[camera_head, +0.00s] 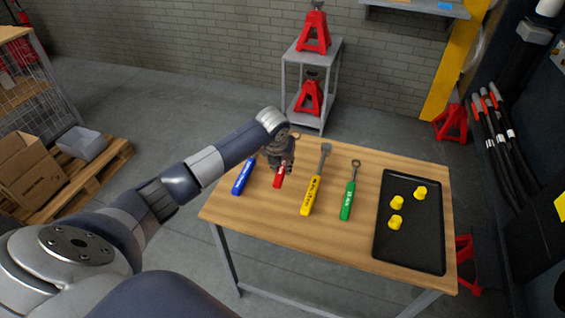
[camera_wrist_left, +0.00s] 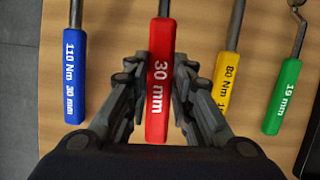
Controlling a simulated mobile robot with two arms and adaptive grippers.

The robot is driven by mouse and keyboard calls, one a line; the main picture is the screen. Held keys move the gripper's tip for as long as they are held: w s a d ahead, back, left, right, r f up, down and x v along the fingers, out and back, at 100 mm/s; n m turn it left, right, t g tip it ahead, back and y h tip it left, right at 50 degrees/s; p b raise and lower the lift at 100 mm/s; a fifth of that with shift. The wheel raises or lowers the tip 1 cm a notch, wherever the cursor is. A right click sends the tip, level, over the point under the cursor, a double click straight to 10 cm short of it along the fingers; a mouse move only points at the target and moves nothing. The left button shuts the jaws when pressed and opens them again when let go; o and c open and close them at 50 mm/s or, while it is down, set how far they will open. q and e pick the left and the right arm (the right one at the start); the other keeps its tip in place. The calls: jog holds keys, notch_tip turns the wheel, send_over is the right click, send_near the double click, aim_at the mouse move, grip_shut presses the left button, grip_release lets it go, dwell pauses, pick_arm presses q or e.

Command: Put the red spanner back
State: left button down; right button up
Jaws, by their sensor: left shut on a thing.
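The red spanner (camera_head: 279,180) has a red handle marked 30 mm and lies in the row of tools on the wooden table (camera_head: 250,220). In the left wrist view the red spanner (camera_wrist_left: 159,85) runs straight between the fingers. My left gripper (camera_head: 281,168) is over its handle and shut on it. In the left wrist view the fingers of my left gripper (camera_wrist_left: 158,90) stand on both sides of the handle. The upper part of the spanner is hidden by my arm in the head view. My right gripper is not in view.
A blue tool (camera_head: 243,177) lies left of the red one; a yellow tool (camera_head: 312,192) and a green spanner (camera_head: 348,195) lie right. A black tray (camera_head: 408,250) with yellow pieces (camera_head: 396,222) is at the table's right end. The table's front strip is bare.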

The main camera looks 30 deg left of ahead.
pick_arm(q)
jog(key=shift+w+f+b, duration=0.1)
jog(key=shift+f+b, duration=2.3)
jog(key=shift+f, duration=0.75)
jog(key=c, duration=1.4)
grip_release()
jog(key=shift+o, duration=0.4)
jog(key=v, duration=1.2)
